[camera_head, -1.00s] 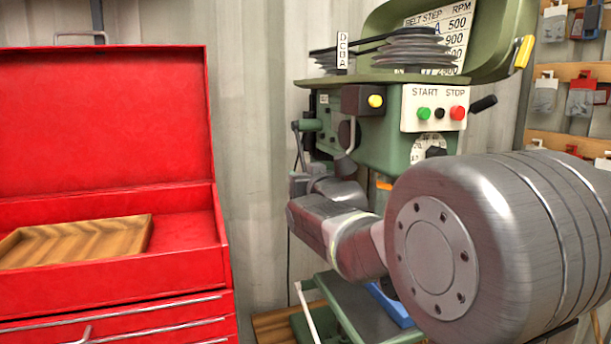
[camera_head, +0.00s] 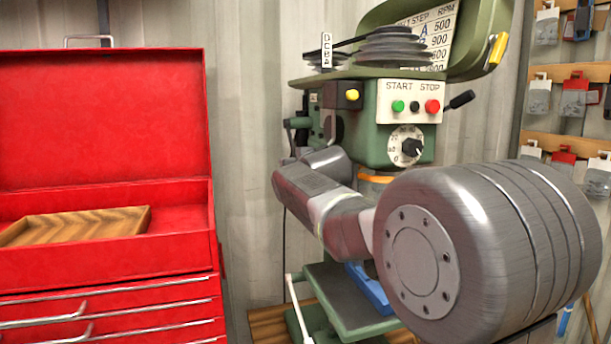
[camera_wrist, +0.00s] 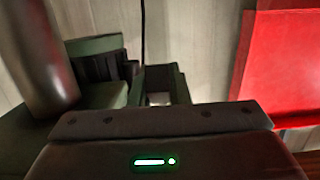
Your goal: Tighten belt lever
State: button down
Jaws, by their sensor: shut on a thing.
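The green drill press (camera_head: 390,148) stands right of centre in the head view, with stepped pulleys and a belt (camera_head: 395,48) on top. A grey lever (camera_head: 298,124) sticks out at the left side of its head; its lower end is hidden near my wrist. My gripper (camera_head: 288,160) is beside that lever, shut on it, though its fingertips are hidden. In the wrist view, my gripper's dark body (camera_wrist: 160,125) with a green light fills the bottom. Dark green machine parts (camera_wrist: 165,82) and a grey metal cylinder (camera_wrist: 35,60) lie beyond it.
An open red tool chest (camera_head: 100,265) with a wooden tray (camera_head: 80,226) stands at the left. Start and stop buttons (camera_head: 415,103) face front on the press. Packets hang on a rack (camera_head: 560,75) at the right. The corrugated wall (camera_head: 250,150) is close behind.

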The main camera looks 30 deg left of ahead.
jog(key=p, duration=0.1)
jog(key=r+p, duration=0.1)
jog(key=p, duration=0.1)
jog(key=shift+s+d+r+h, duration=0.25)
jog(key=shift+d+h, duration=0.05)
jog(key=shift+d+g+p, duration=0.1)
jog(key=shift+g+p, duration=0.2)
jog(key=shift+p, duration=0.05)
jog(key=shift+s+f, duration=0.1)
jog(key=shift+f, duration=0.1)
jog(key=c, duration=1.4)
grip_release()
jog(key=shift+o, duration=0.2)
jog(key=b+v, duration=0.3)
jog(key=v, duration=1)
jog(key=shift+s+d+r+b, duration=0.2)
jog(key=shift+s+d+b, duration=0.05)
jog(key=shift+d+b, duration=0.05)
